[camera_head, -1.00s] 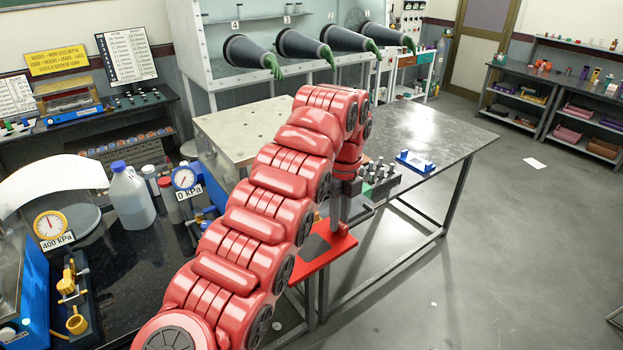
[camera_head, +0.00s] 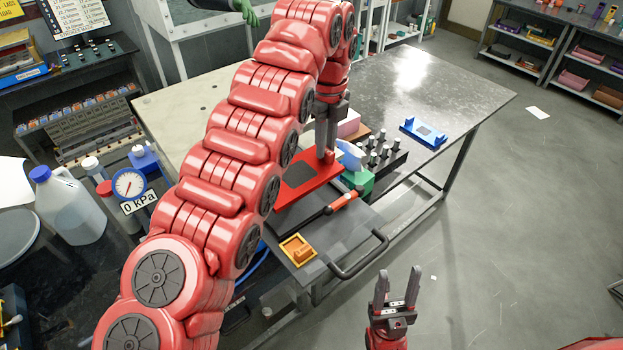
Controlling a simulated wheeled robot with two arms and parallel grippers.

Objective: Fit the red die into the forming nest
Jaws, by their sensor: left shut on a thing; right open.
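The red die (camera_head: 296,190) is a flat red plate with a dark square on top. My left gripper (camera_head: 326,155) points down and is shut on the far right edge of this plate. My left arm covers the plate's left side. I cannot tell whether the plate touches the surface below. I cannot identify the forming nest for certain. A small yellow-rimmed square holder (camera_head: 298,250) with an orange inside sits on a dark tray, nearer than the die. My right gripper (camera_head: 397,275) is open and empty, pointing up beyond the tray's near right side.
The dark tray (camera_head: 330,238) has a black handle, and a red-handled tool (camera_head: 343,202) lies across its far edge.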

